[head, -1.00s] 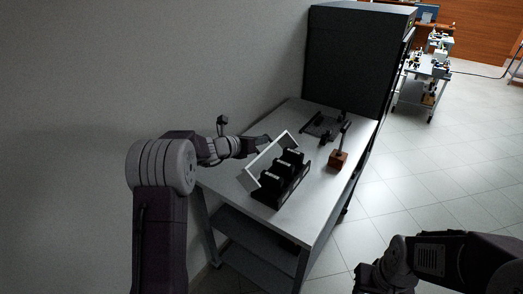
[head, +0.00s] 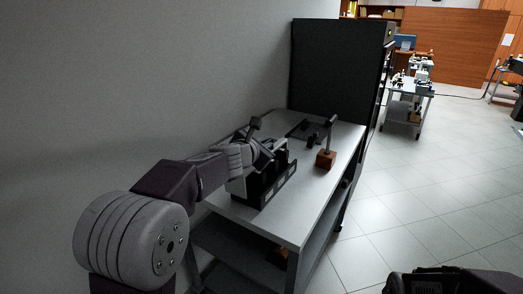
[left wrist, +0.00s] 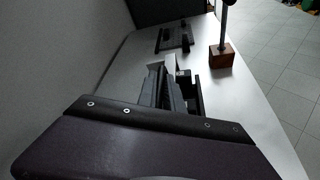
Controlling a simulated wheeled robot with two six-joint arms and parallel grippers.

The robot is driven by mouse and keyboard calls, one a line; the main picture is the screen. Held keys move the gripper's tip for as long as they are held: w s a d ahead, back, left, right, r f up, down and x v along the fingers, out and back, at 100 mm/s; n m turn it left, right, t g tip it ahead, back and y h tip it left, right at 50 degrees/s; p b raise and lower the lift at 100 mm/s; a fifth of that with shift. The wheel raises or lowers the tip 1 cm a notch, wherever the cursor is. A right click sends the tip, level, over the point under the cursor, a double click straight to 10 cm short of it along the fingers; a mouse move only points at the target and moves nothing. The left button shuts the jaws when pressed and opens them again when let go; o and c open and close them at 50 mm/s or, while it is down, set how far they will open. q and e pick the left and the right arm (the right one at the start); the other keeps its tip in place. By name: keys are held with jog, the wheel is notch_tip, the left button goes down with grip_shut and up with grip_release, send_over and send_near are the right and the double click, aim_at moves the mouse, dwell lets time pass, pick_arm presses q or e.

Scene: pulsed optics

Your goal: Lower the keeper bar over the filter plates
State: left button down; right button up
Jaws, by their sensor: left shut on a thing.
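The filter rack (head: 266,190) is a long black holder standing on the grey table. It carries dark filter plates (head: 283,166), largely covered by my left arm. The keeper bar (head: 237,187) is a light grey frame; only its near end and a bit at the far end show, so its exact tilt is unclear. My left gripper (head: 268,158) is over the rack, shut on the keeper bar, its fingertips mostly hidden. In the left wrist view the gripper's dark housing hides the near part, with a pale end of the bar (left wrist: 155,62) beyond.
A wooden block with a post (head: 326,159) stands right of the rack. A dark flat fixture (head: 305,131) lies farther back. A black cabinet (head: 338,65) stands behind the table (head: 311,204), and a wall runs along the left.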

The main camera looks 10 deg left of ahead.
pick_arm(q)
jog(key=shift+s+d+f+b, duration=0.15)
jog(key=shift+d+f+b, duration=0.1)
jog(key=shift+d+b, duration=0.05)
jog(key=shift+d+f, duration=0.1)
dwell(0.3)
jog(key=c, duration=1.8)
grip_release()
jog(key=shift+o, duration=0.2)
jog(key=p+v, duration=0.1)
jog(key=v, duration=0.7)
jog(key=shift+s, duration=0.5)
